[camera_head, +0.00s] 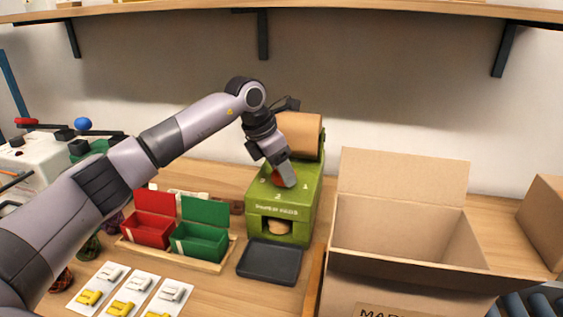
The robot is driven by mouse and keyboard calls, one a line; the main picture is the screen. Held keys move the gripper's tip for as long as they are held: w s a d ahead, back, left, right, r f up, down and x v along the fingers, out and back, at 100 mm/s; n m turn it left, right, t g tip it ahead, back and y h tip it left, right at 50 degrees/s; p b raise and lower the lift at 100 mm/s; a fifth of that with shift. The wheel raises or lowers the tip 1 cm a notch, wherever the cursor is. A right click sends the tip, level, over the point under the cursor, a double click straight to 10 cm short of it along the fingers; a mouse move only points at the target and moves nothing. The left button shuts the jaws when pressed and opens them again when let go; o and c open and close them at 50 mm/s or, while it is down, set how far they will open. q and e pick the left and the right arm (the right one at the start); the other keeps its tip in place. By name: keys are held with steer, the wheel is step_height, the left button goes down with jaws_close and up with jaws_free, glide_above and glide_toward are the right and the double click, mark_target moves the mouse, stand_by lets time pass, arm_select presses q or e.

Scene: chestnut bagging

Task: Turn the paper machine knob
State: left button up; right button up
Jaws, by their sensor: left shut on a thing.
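The green paper machine (299,212) stands on the table in the middle of the head view, with a brown paper roll (300,136) on top. Its sloped face carries number marks and a red knob (277,178), partly hidden by my gripper. A piece of brown paper (279,227) shows in its lower opening. My left arm reaches in from the left, and my left gripper (284,178) points down at the sloped face, shut on the red knob. My right gripper is not in view.
An open cardboard box (400,272) stands right of the machine. A dark tray (270,261) lies before it. A red box (148,229) and a green box (200,241) stand on a wooden tray at left. Cards with white and yellow pieces (128,293) lie in front. A shelf (330,8) runs overhead.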

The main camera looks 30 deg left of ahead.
arm_select(q)
steer(key=shift+w+r+m+h+p, duration=0.1)
steer(key=shift+r+m+h+p, duration=0.25)
steer(key=shift+m, duration=0.55)
steer(key=m+g+p, duration=0.1)
steer(key=m, duration=0.1)
steer(key=shift+a+f+m+h, duration=0.1)
steer(key=shift+m+h, duration=0.25)
steer(key=shift+m, duration=0.05)
steer(key=shift+w+m+g+p, duration=0.1)
steer(key=shift+m+g+p, duration=0.35)
steer(key=shift+m, duration=0.45)
steer(key=m+g, duration=0.1)
steer(key=m, duration=0.1)
steer(key=shift+f+m+h, duration=0.1)
steer(key=shift+m+h, duration=0.2)
steer(key=shift+m, duration=0.1)
steer(key=shift+w+m+g, duration=0.1)
steer(key=shift+m+g, duration=0.45)
steer(key=shift+m, duration=1.05)
steer(key=o, duration=1)
steer(key=shift+o, duration=0.2)
